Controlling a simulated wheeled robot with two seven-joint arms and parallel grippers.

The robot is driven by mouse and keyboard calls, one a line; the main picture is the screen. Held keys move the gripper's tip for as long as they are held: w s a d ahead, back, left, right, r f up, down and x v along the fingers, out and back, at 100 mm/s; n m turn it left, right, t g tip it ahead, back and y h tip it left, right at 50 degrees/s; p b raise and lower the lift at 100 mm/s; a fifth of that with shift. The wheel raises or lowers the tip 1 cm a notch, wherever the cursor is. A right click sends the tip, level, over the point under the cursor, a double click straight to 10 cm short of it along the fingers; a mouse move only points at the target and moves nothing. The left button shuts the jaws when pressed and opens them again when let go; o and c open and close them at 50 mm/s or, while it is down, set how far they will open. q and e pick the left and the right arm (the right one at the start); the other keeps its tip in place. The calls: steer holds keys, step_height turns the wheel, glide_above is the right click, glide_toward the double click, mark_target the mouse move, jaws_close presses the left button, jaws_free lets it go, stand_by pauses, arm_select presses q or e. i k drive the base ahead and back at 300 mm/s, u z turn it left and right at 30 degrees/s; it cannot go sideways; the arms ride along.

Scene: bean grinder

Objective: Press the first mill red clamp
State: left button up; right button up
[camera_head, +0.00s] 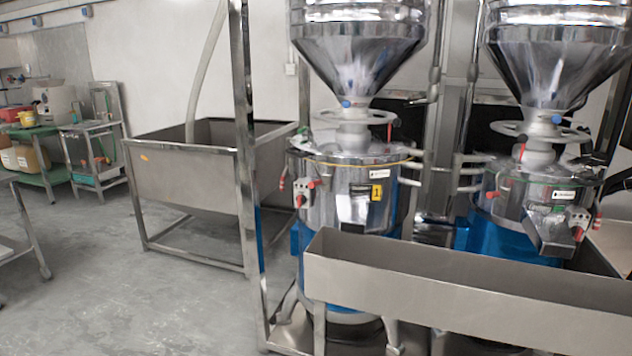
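Two steel mills stand side by side. The left mill (340,205) has a yellow label (376,192) on its front. A small red clamp handle (282,183) is at the left edge of its lid. Whether the clamps are open or pressed is too small to tell. Neither gripper shows.
A long steel trough (440,290) runs in front of both mills. A steel frame post (245,130) stands left of the left mill. A large steel bin (190,175) is behind it. Green tables (40,132) are far left. The floor (130,290) at left is mostly clear.

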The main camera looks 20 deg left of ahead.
mark_target(319, 182)
steer(key=u, duration=0.5)
steer(key=i, duration=1.1)
steer(key=z, duration=0.45)
